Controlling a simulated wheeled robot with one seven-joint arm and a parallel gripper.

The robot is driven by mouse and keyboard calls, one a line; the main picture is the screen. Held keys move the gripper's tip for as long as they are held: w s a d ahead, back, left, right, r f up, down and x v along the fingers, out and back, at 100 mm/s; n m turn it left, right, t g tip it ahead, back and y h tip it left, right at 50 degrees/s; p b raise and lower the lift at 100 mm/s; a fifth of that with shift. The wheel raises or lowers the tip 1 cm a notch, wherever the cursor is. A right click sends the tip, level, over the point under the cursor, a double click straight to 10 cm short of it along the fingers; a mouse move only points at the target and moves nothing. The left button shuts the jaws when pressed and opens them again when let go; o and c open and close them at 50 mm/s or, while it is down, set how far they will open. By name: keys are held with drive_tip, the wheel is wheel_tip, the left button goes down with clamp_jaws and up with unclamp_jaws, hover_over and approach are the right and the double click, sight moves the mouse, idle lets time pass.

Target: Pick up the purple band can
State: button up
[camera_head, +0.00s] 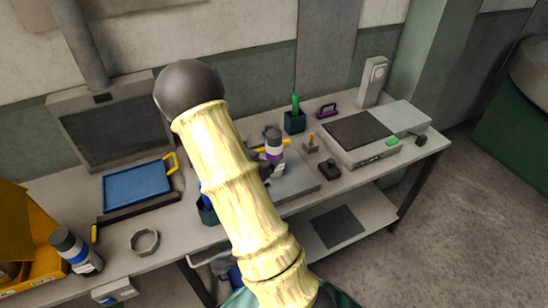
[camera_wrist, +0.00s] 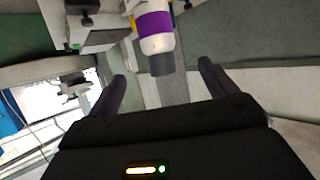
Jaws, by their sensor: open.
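The purple band can (camera_head: 275,146) stands upright on the workbench, just right of my arm in the head view. It has a dark cap, a white body and a purple band. In the wrist view the can (camera_wrist: 156,36) is at the top middle, its grey cap towards the gap between my fingers. My gripper (camera_wrist: 162,72) is open, with one dark finger on each side of that gap and nothing gripped. I cannot tell how far the can is from the fingertips. In the head view my arm hides most of the gripper.
A blue tray (camera_head: 137,186) and grey ring (camera_head: 144,242) lie nearby. Right of the can are a dark green cup (camera_head: 295,122), a small black block (camera_head: 329,169) and a scale (camera_head: 360,140).

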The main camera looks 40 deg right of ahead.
sight(272, 147)
drive_tip(key=p+x, duration=0.2)
drive_tip(key=x, duration=0.4)
drive_tip(key=shift+w+d, duration=0.15)
drive_tip(key=shift+d, duration=0.25)
drive_tip(key=shift+w+d+f, duration=0.25)
drive_tip(key=shift+w+f, duration=0.05)
drive_tip(key=shift+w, duration=0.05)
drive_tip(key=shift+s+r, duration=0.1)
drive_tip(key=shift+s, duration=0.2)
drive_tip(key=shift+w+d+p, duration=0.2)
drive_tip(key=shift+d+p, duration=0.3)
drive_tip(key=shift+p, duration=0.2)
drive_tip(key=p+x, duration=0.2)
drive_tip(key=x, duration=0.1)
drive_tip(key=shift+w+d+f, duration=0.3)
drive_tip(key=shift+d+f, duration=0.1)
drive_tip(key=shift+f, duration=0.05)
